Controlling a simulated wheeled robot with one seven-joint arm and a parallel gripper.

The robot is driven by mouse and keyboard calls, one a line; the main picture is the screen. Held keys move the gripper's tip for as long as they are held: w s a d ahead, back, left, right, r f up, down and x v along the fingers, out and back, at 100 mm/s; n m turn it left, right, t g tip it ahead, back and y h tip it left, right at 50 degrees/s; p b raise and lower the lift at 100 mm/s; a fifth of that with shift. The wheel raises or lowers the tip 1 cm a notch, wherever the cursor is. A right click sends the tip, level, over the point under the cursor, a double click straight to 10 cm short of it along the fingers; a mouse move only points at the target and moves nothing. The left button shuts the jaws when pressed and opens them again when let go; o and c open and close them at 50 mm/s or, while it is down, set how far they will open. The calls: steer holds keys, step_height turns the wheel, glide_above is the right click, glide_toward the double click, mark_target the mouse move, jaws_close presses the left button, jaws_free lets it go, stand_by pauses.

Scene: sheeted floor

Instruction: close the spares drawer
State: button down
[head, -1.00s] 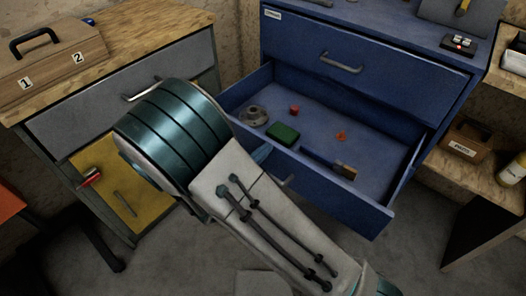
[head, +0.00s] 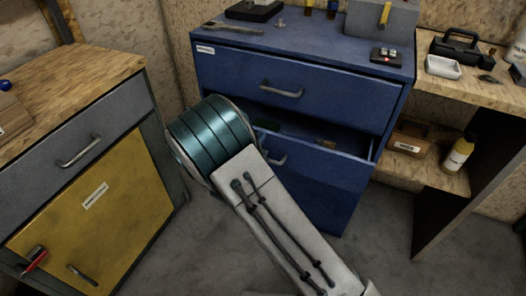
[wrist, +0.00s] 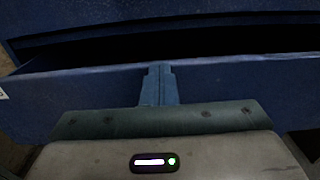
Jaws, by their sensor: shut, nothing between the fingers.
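The blue cabinet's lower drawer (head: 325,172) is partly open in the head view. A green item (head: 267,124) and part of a yellowish item (head: 326,142) show inside it. I cannot read a label on this drawer. My arm covers the left part of its front, and its handle (head: 277,160) shows just right of the arm. In the wrist view the drawer front (wrist: 235,82) runs across the picture with a dark gap behind it. My gripper (wrist: 158,76) is shut and empty, its fingertips against or very close to the drawer front. The head view hides my fingers.
The upper blue drawer (head: 300,88) is shut. A wooden bench with a yellow door (head: 85,215) stands left. A shelf at right holds a labelled wooden box (head: 409,140) and a bottle (head: 458,153). Grey floor (head: 215,250) is clear in front.

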steer(key=x, duration=1.1)
steer(key=shift+b, duration=0.3)
steer(key=shift+w+r, duration=0.1)
steer(key=shift+r, duration=0.15)
